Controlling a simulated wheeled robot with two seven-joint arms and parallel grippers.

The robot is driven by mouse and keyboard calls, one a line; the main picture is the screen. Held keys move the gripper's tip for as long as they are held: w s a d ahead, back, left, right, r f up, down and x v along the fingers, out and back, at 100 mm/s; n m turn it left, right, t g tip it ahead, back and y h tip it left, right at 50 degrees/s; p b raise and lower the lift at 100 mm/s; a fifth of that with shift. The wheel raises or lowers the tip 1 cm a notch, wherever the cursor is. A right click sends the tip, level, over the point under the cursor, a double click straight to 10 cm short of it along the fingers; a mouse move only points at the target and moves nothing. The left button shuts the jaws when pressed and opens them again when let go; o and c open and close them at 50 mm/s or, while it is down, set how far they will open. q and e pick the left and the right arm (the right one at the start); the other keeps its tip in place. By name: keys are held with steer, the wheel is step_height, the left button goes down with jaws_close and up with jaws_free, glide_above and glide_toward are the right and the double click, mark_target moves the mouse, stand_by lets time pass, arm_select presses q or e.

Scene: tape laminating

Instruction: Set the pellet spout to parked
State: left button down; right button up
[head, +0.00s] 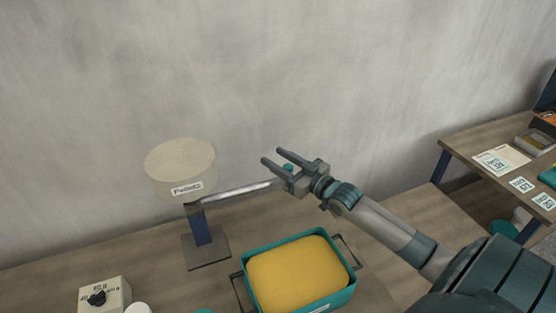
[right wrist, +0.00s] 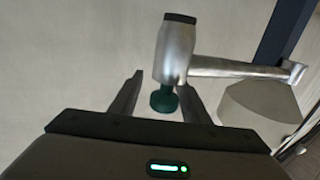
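The pellet hopper (head: 180,170) is a pale drum labelled "Pellets" on a blue post. Its spout (head: 235,193) is a silver tube reaching right from the hopper, above the table. A teal knob (head: 288,168) shows at the spout's outer end. My right gripper (head: 272,156) is open at that end, its fingers pointing up and left. In the right wrist view, the spout (right wrist: 225,67) ends in a vertical silver piece with the teal knob (right wrist: 163,100) below it. The knob appears between the open fingers (right wrist: 160,84), with gaps on both sides. My left gripper is out of view.
A teal tray (head: 352,288) of yellow pellets with wire handles stands on the table below the spout. A dial box (head: 117,294) is at the front left. A second table (head: 455,148) with papers stands at the right. A plain wall is behind.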

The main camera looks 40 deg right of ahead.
steer(key=shift+s, duration=0.15)
arm_select(q)
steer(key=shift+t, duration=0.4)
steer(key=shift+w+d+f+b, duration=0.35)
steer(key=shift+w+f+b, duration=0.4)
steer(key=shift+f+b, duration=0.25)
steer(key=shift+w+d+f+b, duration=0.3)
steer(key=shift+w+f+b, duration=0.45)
steer(key=shift+b, duration=0.3)
arm_select(e)
steer(key=s+d, duration=0.3)
steer(key=s, duration=1.4)
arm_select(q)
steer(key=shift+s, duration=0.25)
